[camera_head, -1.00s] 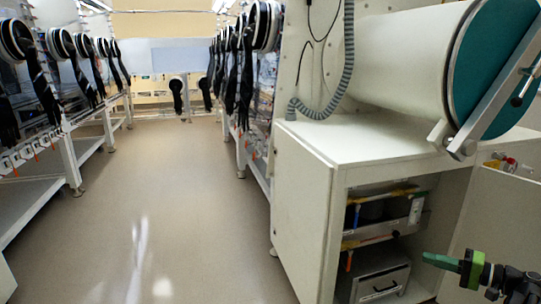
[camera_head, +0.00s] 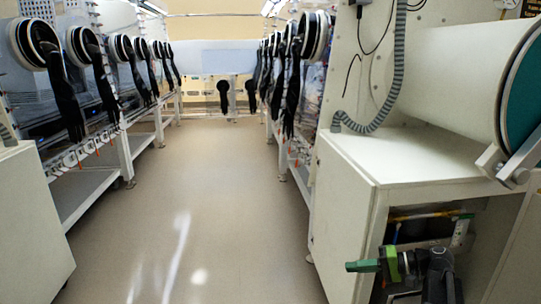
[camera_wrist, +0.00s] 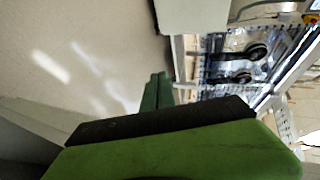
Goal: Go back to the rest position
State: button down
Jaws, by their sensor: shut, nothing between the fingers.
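My gripper (camera_head: 362,266) has green fingers and shows at the lower right of the head view, in front of the white cabinet on the right. Its fingers are together with nothing between them, and they point left over the aisle side of the cabinet. In the wrist view the green fingers (camera_wrist: 157,92) point up the picture, with bare floor to their left. Part of my arm shows behind the gripper.
A white cabinet (camera_head: 345,215) with an open front and a large white cylinder (camera_head: 455,75) on top stands at the right. Another white cabinet (camera_head: 35,220) stands at the left. Glovebox rows with black gloves (camera_head: 65,95) line both sides. The aisle floor (camera_head: 205,190) is clear.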

jog(key=s+a+f+n+g+h+p, duration=0.2)
jog(key=s+a+f+g+h, duration=0.15)
jog(key=a, duration=0.65)
jog(key=s+a+f+n+g+h+p, duration=0.15)
jog(key=s+a+f+h, duration=0.25)
jog(key=a, duration=0.5)
jog(key=d+f+m+h+p, duration=0.1)
jog(key=d+h+p, duration=0.1)
jog(key=d+h, duration=0.55)
notch_tip(320, 180, up, 36)
jog(key=d+y+p, duration=0.1)
jog(key=p, duration=3.5)
jog(key=shift+s+f+y, duration=0.15)
jog(key=shift+s+y, duration=0.15)
jog(key=shift+s, duration=0.15)
